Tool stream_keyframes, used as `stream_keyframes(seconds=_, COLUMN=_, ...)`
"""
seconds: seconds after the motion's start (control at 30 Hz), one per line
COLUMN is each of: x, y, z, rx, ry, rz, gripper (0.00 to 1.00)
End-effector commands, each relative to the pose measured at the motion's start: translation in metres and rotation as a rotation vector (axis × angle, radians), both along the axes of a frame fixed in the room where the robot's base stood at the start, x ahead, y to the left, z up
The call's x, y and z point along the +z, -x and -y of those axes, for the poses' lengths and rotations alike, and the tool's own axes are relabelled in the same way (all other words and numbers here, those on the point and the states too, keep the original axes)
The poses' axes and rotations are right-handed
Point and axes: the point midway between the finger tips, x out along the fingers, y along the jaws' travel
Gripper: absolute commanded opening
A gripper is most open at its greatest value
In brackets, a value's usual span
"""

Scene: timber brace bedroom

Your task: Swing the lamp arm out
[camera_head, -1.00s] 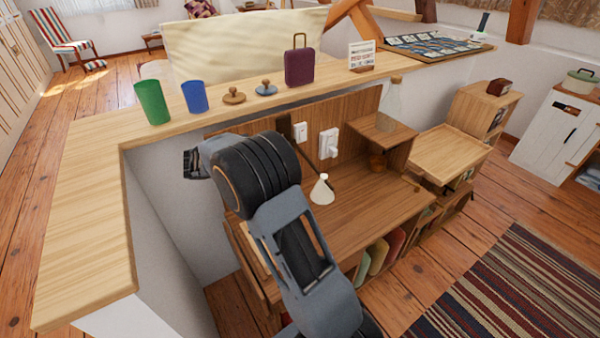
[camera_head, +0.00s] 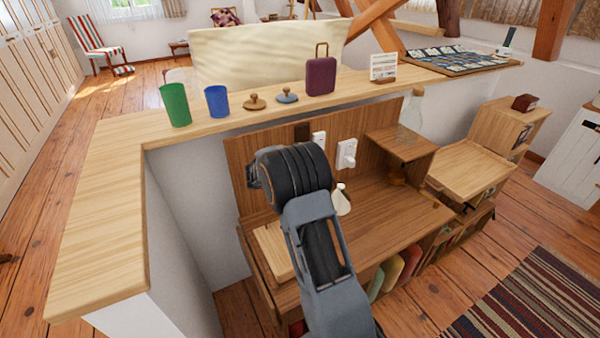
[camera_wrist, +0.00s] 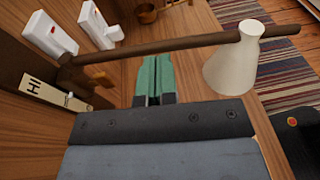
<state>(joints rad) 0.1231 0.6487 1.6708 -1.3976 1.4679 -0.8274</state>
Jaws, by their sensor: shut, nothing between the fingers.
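The lamp arm is a dark wooden rod (camera_wrist: 190,42) in the wrist view, running from a wooden bracket (camera_wrist: 72,76) on the wall panel at left to the right. A white cone-shaped lamp shade (camera_wrist: 231,68) hangs near its right end. The shade also shows in the head view (camera_head: 341,202), just right of my arm, which hides most of the rod. My gripper (camera_wrist: 155,60) has green fingers, shut and empty. Its tips appear just below the middle of the rod in the wrist picture; I cannot tell whether they touch it. In the head view my gripper is hidden.
White wall fittings (camera_head: 346,154) are on the panel behind the lamp. A "HI" plate (camera_wrist: 52,90) is beside the bracket. A ledge (camera_head: 230,125) above carries cups, knobs and a purple suitcase (camera_head: 321,76). The wooden desktop (camera_head: 385,215) below is mostly clear.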

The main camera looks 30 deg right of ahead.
Motion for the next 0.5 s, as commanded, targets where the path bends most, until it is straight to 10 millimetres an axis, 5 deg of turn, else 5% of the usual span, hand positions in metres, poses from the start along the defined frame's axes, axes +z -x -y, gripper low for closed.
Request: stream_keyframes(seconds=0.5, x=-0.004, y=0.003, z=0.018, rx=-0.001, ry=0.000, rz=0.000, gripper=0.00)
